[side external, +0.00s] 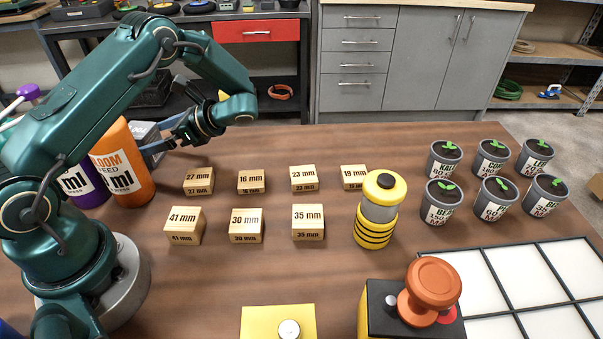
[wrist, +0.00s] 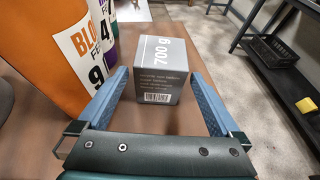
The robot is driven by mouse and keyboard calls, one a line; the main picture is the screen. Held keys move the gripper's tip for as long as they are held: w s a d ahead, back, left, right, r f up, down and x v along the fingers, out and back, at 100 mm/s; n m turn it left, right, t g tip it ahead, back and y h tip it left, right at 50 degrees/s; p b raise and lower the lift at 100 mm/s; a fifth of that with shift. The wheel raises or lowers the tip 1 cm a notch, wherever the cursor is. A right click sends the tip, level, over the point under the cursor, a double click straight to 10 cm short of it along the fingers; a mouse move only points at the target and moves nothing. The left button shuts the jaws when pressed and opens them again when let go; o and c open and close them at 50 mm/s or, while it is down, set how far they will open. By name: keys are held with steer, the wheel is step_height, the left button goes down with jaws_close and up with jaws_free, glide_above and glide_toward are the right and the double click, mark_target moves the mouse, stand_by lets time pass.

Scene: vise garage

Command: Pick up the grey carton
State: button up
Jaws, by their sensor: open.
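The grey carton (wrist: 158,70), a dark box marked 700 g with a barcode, stands upright on the wooden table in the wrist view. In the side view a small part of the carton (side external: 143,132) shows behind the orange bottle and my gripper. My gripper (side external: 154,141) is open and low, pointing left toward the carton. In the wrist view its blue fingers (wrist: 157,78) lie to either side of the carton, with visible gaps. I cannot tell how far the fingertips reach along its sides. Nothing is held.
An orange bottle (side external: 125,167) stands close to the left finger, with a purple bottle (side external: 85,186) beside it. Several wooden size blocks (side external: 246,226), a yellow beacon (side external: 377,211), potted seedlings (side external: 443,202) and a red-knobbed box (side external: 430,290) stand farther right. The table's back edge is near.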

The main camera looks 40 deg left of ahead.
steer(key=shift+x, duration=2.25)
steer(key=shift+r, duration=0.1)
jaws_close()
steer(key=shift+r, duration=0.15)
